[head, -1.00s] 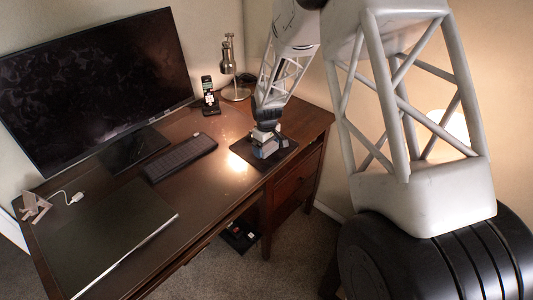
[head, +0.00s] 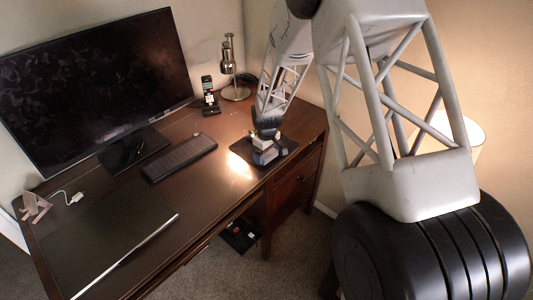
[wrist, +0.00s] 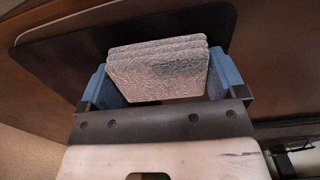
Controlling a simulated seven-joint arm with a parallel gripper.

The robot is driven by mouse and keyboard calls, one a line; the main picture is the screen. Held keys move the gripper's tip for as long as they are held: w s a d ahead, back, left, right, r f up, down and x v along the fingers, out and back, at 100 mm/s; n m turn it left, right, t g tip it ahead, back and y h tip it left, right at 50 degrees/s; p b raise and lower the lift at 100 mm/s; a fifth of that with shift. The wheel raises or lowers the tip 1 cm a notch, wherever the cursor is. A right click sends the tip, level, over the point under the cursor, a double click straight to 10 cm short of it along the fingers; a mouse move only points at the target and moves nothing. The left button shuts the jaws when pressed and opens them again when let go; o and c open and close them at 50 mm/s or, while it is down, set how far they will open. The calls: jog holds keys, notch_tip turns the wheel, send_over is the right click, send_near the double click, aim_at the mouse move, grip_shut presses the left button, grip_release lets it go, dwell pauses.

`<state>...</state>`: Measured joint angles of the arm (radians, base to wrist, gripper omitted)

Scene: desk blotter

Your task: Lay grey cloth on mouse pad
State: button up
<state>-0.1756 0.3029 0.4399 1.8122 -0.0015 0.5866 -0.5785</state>
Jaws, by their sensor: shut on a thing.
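The grey cloth (wrist: 158,72) is a folded, layered, fuzzy block in the wrist view. My gripper (wrist: 160,84) is shut on it, with a blue finger at each side. In the head view my gripper (head: 265,153) is low over the dark mouse pad (head: 286,146) at the right end of the desk. The mouse pad also shows in the wrist view (wrist: 60,50), behind the cloth. I cannot tell whether the cloth touches the pad.
A keyboard (head: 180,157) lies left of the pad. A closed laptop (head: 105,235) is at the front left, below a monitor (head: 95,85). A phone (head: 209,96) and a lamp (head: 234,75) stand at the back. The desk (head: 215,180) is bare between keyboard and front edge.

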jog(key=o, duration=0.6)
jog(key=shift+r, duration=0.1)
notch_tip(320, 180, up, 12)
dwell(0.4)
dwell(0.8)
